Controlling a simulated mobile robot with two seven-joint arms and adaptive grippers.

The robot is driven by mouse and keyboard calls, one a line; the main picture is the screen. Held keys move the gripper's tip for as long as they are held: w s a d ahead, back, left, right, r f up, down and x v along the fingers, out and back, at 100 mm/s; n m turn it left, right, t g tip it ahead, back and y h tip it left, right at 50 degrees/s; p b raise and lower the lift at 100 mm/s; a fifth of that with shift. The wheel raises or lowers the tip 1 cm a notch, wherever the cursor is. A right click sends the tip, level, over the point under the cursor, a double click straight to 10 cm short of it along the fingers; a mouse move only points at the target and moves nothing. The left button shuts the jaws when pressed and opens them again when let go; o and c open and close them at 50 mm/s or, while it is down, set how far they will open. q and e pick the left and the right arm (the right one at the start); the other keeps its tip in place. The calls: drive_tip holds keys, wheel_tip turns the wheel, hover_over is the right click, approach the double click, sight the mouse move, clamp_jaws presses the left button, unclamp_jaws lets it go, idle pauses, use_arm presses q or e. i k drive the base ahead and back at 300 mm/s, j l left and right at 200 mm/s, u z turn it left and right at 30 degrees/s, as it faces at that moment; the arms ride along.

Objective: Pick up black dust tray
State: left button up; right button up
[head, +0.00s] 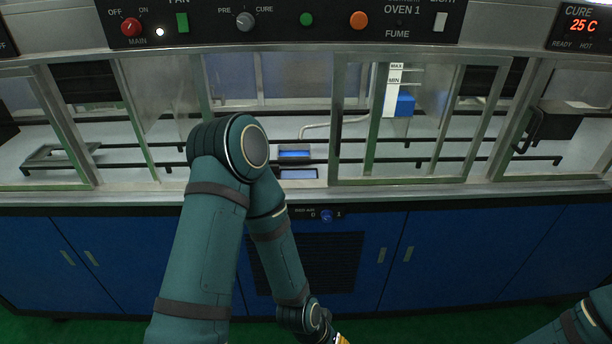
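I cannot make out a black dust tray with certainty. A black box-like thing (556,122) stands behind the glass at the right, with a dark handle in front of it; I cannot tell if it is the tray. My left arm rises from the bottom, bends at the elbow in front of the oven and runs down to a wrist at the bottom middle. Its gripper fingers are below the picture edge. Only a piece of my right arm shows at the bottom right, and its gripper is out of view.
A long oven bench with framed glass panes (415,120) and black rails runs across the view. A blue block (405,104) and a grey frame (60,156) sit inside. Blue cabinets (470,255) stand below, above a green floor (420,328). A control panel (290,20) is on top.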

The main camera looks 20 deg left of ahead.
sight(294, 171)
drive_tip(key=u, duration=0.9)
drive_tip(key=i, duration=0.05)
